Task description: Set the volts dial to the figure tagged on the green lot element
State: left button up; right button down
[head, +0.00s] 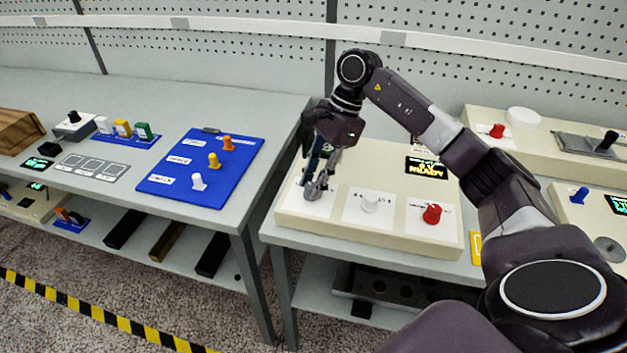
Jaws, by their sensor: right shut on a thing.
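A cream console (290,222) carries a row of dials on white plates. My right gripper (316,192) reaches down to its left plate and is shut on the knob there. The fingers hide most of that knob, so I cannot read its setting. A white knob (370,203) and a red knob (432,214) stand to its right on the same console, and a display (426,168) appears to read READY. The green element (143,130) stands on a small blue tray at the left with a pale tag; its figure is too small to read. My left gripper is not in view.
Yellow (122,127) and white (102,124) elements stand beside the green one. A blue board (222,172) with orange, yellow and white pegs lies on the left bench. A gap separates the two benches. Another console (545,128) stands behind my right arm.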

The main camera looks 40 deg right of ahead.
jog(key=m+b, duration=0.1)
jog(key=m, duration=0.1)
jog(key=m+t+b, duration=0.1)
jog(key=m, duration=0.1)
jog(key=shift+s+t+h, duration=0.1)
jog(key=shift+t+h, duration=0.2)
jog(key=shift+a+r+m+t+h+b, duration=0.1)
jog(key=shift+m+t+h+b, duration=0.3)
jog(key=shift+m, duration=0.75)
jog(key=shift+m+t+h+b, duration=0.1)
jog(key=shift+m+t+b, duration=0.2)
jog(key=shift+m+b, duration=0.6)
jog(key=shift+m, duration=0.45)
jog(key=c, duration=1.6)
grip_release()
jog(key=shift+s, duration=0.1)
jog(key=v, duration=1.2)
